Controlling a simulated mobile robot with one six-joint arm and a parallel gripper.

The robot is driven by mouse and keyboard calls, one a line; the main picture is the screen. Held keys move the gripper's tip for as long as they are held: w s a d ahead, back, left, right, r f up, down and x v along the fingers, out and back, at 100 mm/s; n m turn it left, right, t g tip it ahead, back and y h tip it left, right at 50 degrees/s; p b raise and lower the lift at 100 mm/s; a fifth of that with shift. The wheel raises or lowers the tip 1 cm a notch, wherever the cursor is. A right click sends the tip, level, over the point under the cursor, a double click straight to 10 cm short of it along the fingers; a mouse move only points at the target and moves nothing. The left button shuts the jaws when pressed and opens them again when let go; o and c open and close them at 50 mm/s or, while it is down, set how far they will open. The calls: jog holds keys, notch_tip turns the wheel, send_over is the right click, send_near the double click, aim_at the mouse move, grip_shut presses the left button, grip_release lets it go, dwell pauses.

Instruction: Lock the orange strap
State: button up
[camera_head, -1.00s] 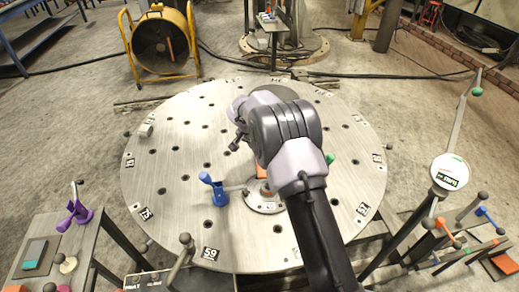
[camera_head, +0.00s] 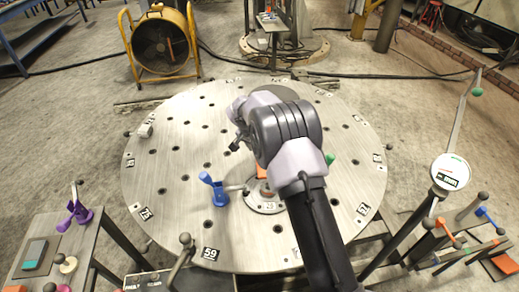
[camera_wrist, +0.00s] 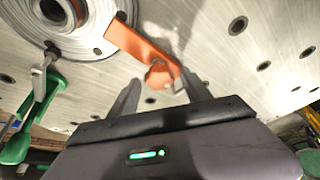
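The orange strap (camera_wrist: 138,44) is a flat arm with a rounded orange knob (camera_wrist: 158,74) at one end, lying beside a round metal hub (camera_wrist: 85,25) on the plate. In the head view only a bit of orange (camera_head: 262,172) shows beside my arm. In the wrist view my gripper (camera_wrist: 160,92) is open, with its two grey fingers spread on either side of the knob. I cannot tell whether either finger touches it. In the head view my gripper is hidden behind my arm.
A blue upright handle (camera_head: 215,188) stands left of the hub on the round perforated plate (camera_head: 165,205). A white dial (camera_head: 450,172) and a side table with a purple handle (camera_head: 75,210) flank the plate.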

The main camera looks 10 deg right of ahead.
jog(key=shift+r, duration=0.1)
jog(key=p+v, duration=0.5)
jog(key=v, duration=1.2)
jog(key=shift+p, duration=0.3)
jog(key=shift+o, duration=0.2)
jog(key=shift+s+r, duration=0.1)
jog(key=shift+s, duration=0.05)
